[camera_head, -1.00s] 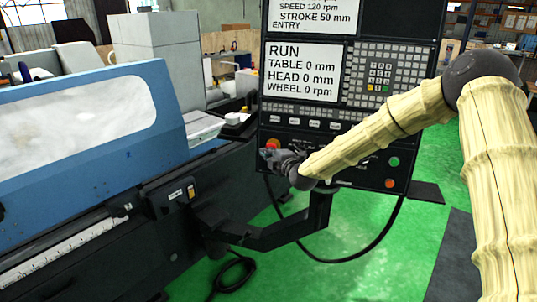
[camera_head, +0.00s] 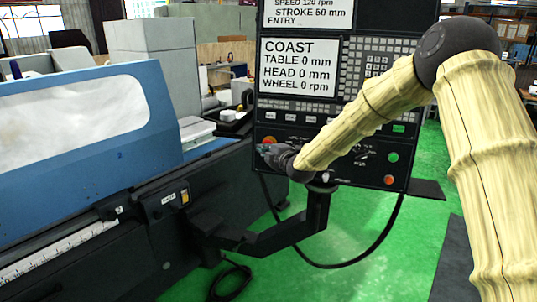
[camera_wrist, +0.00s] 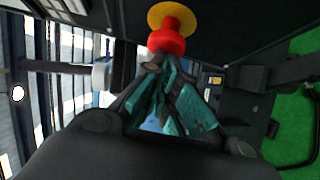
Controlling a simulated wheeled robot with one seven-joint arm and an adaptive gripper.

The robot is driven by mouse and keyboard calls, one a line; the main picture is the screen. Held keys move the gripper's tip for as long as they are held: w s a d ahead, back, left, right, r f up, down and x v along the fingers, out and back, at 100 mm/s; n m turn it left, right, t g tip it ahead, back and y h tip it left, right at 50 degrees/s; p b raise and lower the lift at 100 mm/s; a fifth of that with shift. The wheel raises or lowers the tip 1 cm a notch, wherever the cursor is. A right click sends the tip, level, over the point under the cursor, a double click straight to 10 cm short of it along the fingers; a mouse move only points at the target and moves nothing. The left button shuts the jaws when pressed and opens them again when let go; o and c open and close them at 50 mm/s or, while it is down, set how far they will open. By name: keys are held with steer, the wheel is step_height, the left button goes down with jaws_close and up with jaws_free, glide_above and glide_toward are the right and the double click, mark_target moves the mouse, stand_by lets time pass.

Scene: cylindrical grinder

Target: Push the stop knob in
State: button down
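The stop knob is a red mushroom knob (camera_wrist: 167,37) on a yellow ring (camera_wrist: 174,15), at the top of the wrist view. In the head view the red knob (camera_head: 268,140) shows at the lower left of the control panel, partly hidden behind my gripper. My gripper (camera_wrist: 160,66) has its teal-padded fingers drawn together, with nothing seen between them. Its tips are at the lower edge of the red cap and appear to touch it. In the head view my gripper (camera_head: 265,149) is right at the panel's left side.
The panel screen (camera_head: 300,66) reads COAST, with table, head and wheel at 0. A green button (camera_head: 393,157) and an orange-red button (camera_head: 389,180) sit at the panel's lower right. The blue grinder cover (camera_head: 80,120) stands left. A support arm (camera_head: 285,232) runs below the panel.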

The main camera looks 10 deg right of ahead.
steer(key=shift+d, duration=0.1)
stand_by(0.3)
steer(key=a+b+v, duration=0.2)
steer(key=b+v, duration=0.2)
steer(key=v, duration=0.8)
steer(key=shift+s+r, duration=0.3)
steer(key=shift+s, duration=0.5)
steer(key=shift+f, duration=0.1)
